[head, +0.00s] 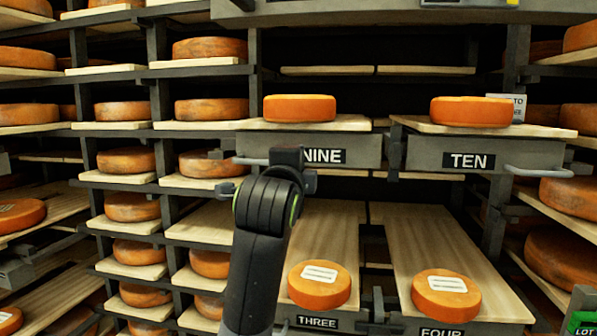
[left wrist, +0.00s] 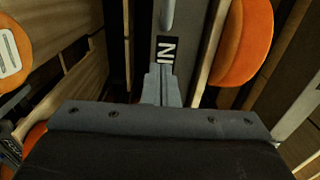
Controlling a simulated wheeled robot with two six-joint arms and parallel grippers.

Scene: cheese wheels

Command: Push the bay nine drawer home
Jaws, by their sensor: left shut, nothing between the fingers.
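The bay nine drawer front (head: 355,151) is grey with a black NINE label and a bar handle at its left end. Its wooden board (head: 350,123) carries an orange cheese wheel (head: 300,108). The drawer juts out from the rack. My left gripper (head: 288,156) is shut and empty, in front of the drawer face just left of the label. In the left wrist view the closed fingers (left wrist: 160,84) point at the face beside the partly visible label (left wrist: 167,50); whether they touch is unclear. The wheel also shows there (left wrist: 245,40). My right gripper is out of view.
The TEN drawer (head: 425,154) juts out to the right with its own cheese wheel (head: 471,111). Below, the THREE (head: 325,230) and FOUR (head: 440,240) boards extend far out, each with a labelled wheel. Shelves with cheese wheels stand at left and right.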

